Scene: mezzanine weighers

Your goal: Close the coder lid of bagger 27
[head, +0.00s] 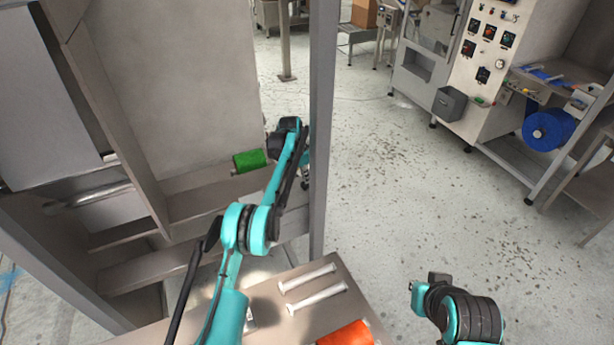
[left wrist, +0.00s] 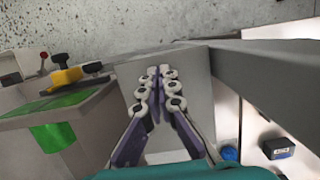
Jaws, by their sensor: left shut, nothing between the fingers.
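My left arm reaches into the steel frame of a machine in the head view. The left gripper (head: 305,172) is partly hidden there behind the upright post. In the left wrist view the left gripper (left wrist: 158,76) has its fingers together and empty, in front of a grey box-like housing (left wrist: 190,62). I cannot tell whether this housing is the coder or its lid, or whether the fingers touch it. No label for bagger 27 is legible. A green roll (head: 250,160) sits beside the left arm. My right gripper is not in view, only part of the right arm.
An upright steel post (head: 321,120) stands close by the left arm. A yellow clamp with black knobs (left wrist: 68,76) and green film (left wrist: 55,137) are left of the fingers. A shelf with two pale rods and an orange roll (head: 346,334) is below. Open floor (head: 400,190) lies right.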

